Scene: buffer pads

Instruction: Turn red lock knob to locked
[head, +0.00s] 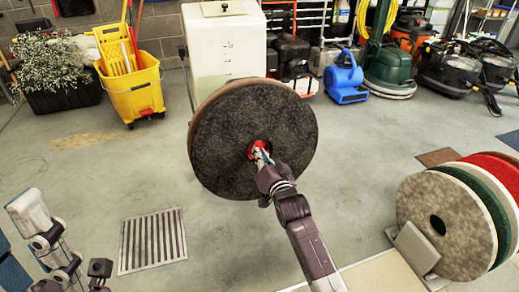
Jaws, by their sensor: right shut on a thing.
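The red lock knob (254,147) sits in the middle of a large dark round buffer pad (225,140), which faces me upright in front of a whitish tank. My right gripper (261,152) reaches in from the lower right and is shut on the knob, covering part of it. Which way the knob is turned cannot be read from here. My left arm shows at the lower left, away from the pad; its gripper's fingers cannot be made out clearly.
A whitish tank (222,50) stands behind the pad. A rack of coloured pads (440,225) is at the right. A yellow mop bucket (135,92) and a blue blower (345,80) stand farther back. A floor drain grate (153,240) lies at the lower left. Open concrete floor surrounds the pad.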

